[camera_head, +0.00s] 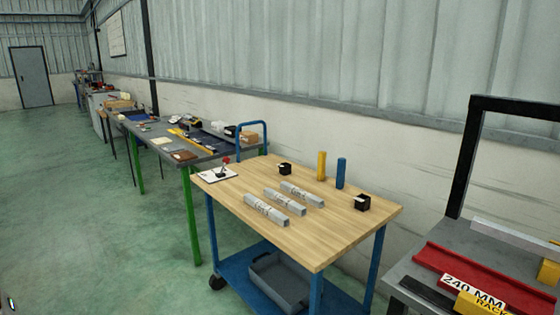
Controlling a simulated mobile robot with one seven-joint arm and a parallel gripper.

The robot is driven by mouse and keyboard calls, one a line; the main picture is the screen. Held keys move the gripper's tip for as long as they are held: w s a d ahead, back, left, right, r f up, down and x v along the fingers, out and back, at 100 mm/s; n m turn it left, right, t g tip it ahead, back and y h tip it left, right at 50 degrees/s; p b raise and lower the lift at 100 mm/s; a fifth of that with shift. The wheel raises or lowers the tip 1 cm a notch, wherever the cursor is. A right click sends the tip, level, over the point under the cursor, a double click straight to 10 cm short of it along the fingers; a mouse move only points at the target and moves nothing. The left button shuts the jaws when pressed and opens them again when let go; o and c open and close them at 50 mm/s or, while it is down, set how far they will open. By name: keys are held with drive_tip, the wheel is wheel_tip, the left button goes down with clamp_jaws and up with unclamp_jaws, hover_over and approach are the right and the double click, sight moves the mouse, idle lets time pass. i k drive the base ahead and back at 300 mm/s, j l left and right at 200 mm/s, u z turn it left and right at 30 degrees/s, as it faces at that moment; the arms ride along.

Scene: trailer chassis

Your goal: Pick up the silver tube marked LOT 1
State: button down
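Three silver square tubes lie roughly parallel on the wooden top of a blue cart (355,221). The front tube (267,211), the middle tube (294,201) and the back tube (302,193) each carry dark lettering on the side. The lettering is too small to read surely, so I cannot tell which one is marked LOT 1. The tubes lie apart, with narrow gaps of bare wood between them. My gripper is not in view.
A yellow cylinder (321,166) and a blue cylinder (340,173) stand behind the tubes. A rack (480,275) stands at right; green floor (80,210) is open at left.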

sight(282, 219)
drive_tip(key=i+j+z, duration=0.35)
drive_tip(key=i, duration=0.3)
drive_tip(key=i+j+z, duration=0.3)
drive_tip(key=i+j, duration=0.3)
drive_tip(key=j, duration=0.2)
drive_tip(key=i+j+z, duration=0.35)
drive_tip(key=i+j, duration=0.2)
drive_tip(key=j, duration=0.2)
